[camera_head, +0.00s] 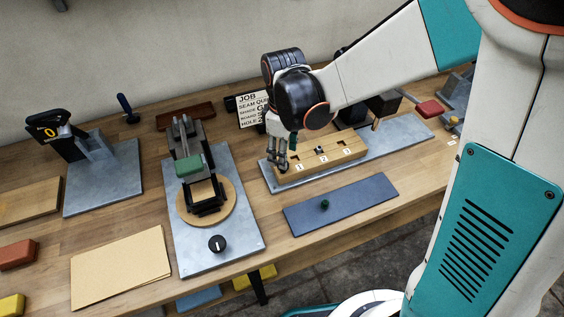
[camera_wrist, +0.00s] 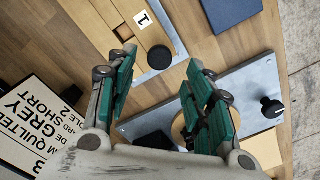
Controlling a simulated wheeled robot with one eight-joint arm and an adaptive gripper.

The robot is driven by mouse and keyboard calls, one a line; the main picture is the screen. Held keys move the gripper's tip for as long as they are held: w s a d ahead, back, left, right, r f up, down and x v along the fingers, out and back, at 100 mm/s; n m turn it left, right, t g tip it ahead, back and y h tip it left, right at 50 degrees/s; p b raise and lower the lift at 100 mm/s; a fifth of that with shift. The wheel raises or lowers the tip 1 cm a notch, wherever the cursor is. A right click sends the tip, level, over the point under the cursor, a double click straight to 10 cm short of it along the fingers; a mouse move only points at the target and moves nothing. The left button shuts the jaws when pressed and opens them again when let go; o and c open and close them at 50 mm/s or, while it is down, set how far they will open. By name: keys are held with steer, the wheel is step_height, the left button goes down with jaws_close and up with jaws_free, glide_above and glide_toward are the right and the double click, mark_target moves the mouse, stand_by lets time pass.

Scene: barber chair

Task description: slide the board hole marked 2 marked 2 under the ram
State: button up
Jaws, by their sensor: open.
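The board (camera_head: 335,151) is a long wooden block with labels 1, 2 and 3, lying on a grey base plate (camera_head: 408,131). The hole marked 2 (camera_head: 323,159) is near its middle. My gripper (camera_head: 277,165) is open at the board's left end, by label 1. In the wrist view, the board (camera_wrist: 108,22) shows at upper left with label 1, and a round black knob (camera_wrist: 160,57) at its end lies ahead of my open green-padded fingers (camera_wrist: 160,64). A dark block (camera_head: 385,104) stands over the plate behind the board's right end; my arm partly hides that area, and I cannot tell whether it is the ram.
A job sign (camera_head: 250,108) stands behind my gripper. A blue plate (camera_head: 341,204) with a green knob lies in front of the board. A grey stand with a round wooden disc (camera_head: 228,212) is at left. A red block (camera_head: 430,108) lies at right.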

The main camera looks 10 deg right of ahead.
steer(key=shift+f+b, duration=1.25)
steer(key=shift+f, duration=1.05)
jaws_close()
